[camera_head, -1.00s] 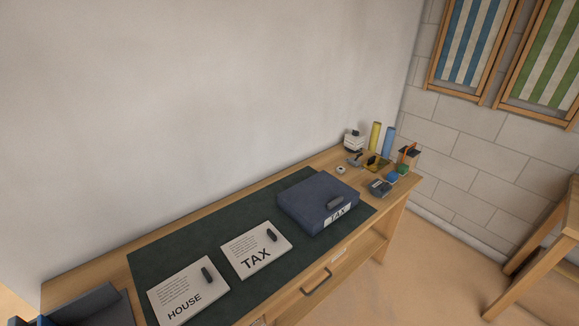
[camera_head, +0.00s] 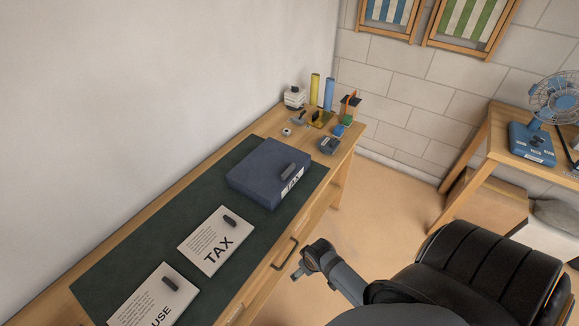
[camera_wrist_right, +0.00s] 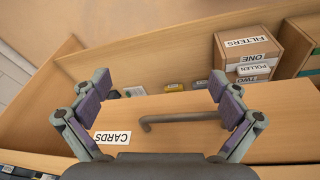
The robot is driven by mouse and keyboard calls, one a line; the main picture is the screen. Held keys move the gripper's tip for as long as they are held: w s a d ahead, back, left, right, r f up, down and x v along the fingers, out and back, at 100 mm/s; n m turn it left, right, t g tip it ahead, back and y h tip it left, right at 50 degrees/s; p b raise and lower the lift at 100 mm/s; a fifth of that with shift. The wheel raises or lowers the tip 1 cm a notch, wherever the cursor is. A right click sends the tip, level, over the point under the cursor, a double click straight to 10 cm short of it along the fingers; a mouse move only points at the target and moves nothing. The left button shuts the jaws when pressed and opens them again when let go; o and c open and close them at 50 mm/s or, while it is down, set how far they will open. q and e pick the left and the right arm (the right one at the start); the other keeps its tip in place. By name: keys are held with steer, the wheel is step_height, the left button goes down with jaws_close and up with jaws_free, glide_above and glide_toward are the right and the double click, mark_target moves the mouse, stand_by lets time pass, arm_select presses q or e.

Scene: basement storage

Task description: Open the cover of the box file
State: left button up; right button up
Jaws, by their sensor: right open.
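The closed dark blue box file (camera_head: 262,168) lies flat on the dark green mat near the far end of the desk. A small dark grip sits on its cover, and a white TAX label is on its side facing the room. My right gripper (camera_head: 298,271) is at the front of the desk, nearer than the file and apart from it. In the right wrist view the right gripper (camera_wrist_right: 160,82) is open and empty, with a drawer front (camera_wrist_right: 185,131) labelled CARDS beyond it. The file is not in that view. My left gripper is not in view.
A TAX paper (camera_head: 214,240) and a second paper (camera_head: 153,300) lie on the mat (camera_head: 120,252). Several small items, including a yellow tube (camera_head: 315,88), stand beyond the file. The wrist view shows a FILTERS box (camera_wrist_right: 248,44).

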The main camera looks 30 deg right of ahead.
steer(key=w+d+r+n, duration=0.1)
steer(key=w+r, duration=0.4)
steer(key=r, duration=0.1)
steer(key=w+d+r+n+y, duration=0.1)
steer(key=w+d+r, duration=0.1)
steer(key=w+r, duration=0.3)
steer(key=w+d+r+p, duration=0.1)
steer(key=w+d+r, duration=0.1)
steer(key=w+r, duration=0.3)
steer(key=shift+w+r+n+t+y, duration=0.15)
steer(key=shift+r+n, duration=0.05)
steer(key=shift+r, duration=0.35)
steer(key=shift+w+r+n+t+y, duration=0.1)
steer(key=shift+r+n+t+y, duration=0.1)
steer(key=shift+r, duration=0.3)
glide_toward(289, 169)
steer(key=r, duration=0.1)
steer(key=shift+n+y, duration=0.35)
steer(key=shift+n, duration=0.05)
steer(key=x, duration=0.6)
steer(key=p+x, duration=0.1)
steer(key=x, duration=0.3)
steer(key=shift+s+d+f, duration=0.2)
steer(key=shift+d, duration=0.1)
